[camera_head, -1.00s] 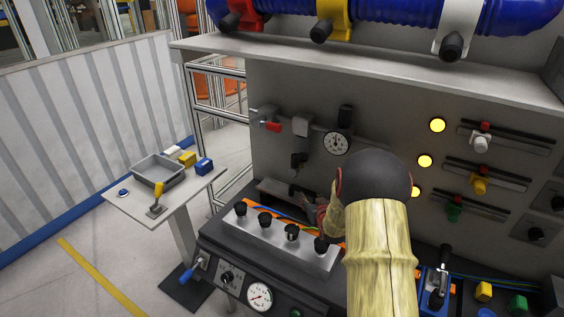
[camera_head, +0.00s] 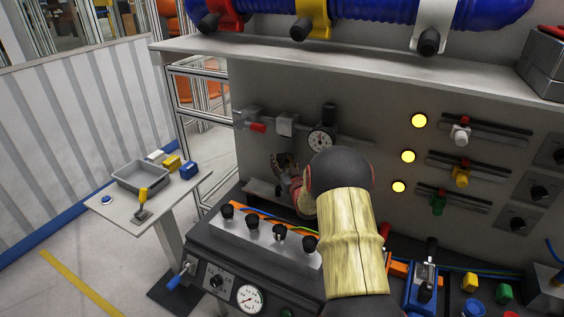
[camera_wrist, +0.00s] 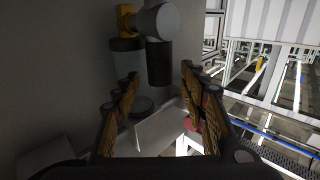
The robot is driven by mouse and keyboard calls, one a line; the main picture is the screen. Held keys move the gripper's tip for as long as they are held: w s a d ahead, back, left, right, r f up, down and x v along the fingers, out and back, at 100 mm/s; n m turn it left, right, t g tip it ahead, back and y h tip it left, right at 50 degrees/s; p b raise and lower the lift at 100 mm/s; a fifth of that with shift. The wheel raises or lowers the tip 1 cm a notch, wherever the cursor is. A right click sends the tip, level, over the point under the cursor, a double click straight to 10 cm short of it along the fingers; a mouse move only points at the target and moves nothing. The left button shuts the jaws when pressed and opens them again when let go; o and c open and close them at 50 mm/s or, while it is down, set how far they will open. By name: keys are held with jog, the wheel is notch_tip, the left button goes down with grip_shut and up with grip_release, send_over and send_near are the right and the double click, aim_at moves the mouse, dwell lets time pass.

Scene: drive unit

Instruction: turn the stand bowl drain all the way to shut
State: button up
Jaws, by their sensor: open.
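My gripper (camera_head: 284,160) is open at the back panel, just below a grey block (camera_head: 287,124) mounted there. In the wrist view its two fingers (camera_wrist: 160,72) stand apart. Ahead of and between them are a translucent bowl (camera_wrist: 124,62) and a dark upright cylinder (camera_wrist: 160,62) under a pale round head. A dark round disc (camera_wrist: 141,104) sits low under the bowl, between the fingers, and looks like the drain. No contact with it is clear. Its turn position is too dark to tell. In the head view my gripper hides the bowl's lower part.
A row of black knobs (camera_head: 252,228) stands below on a grey block. A side table (camera_head: 125,209) with a tray is at left.

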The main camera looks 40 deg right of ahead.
jog(key=shift+w+r, duration=0.1)
jog(key=shift+w, duration=0.05)
jog(key=shift+c, duration=0.8)
grip_shut()
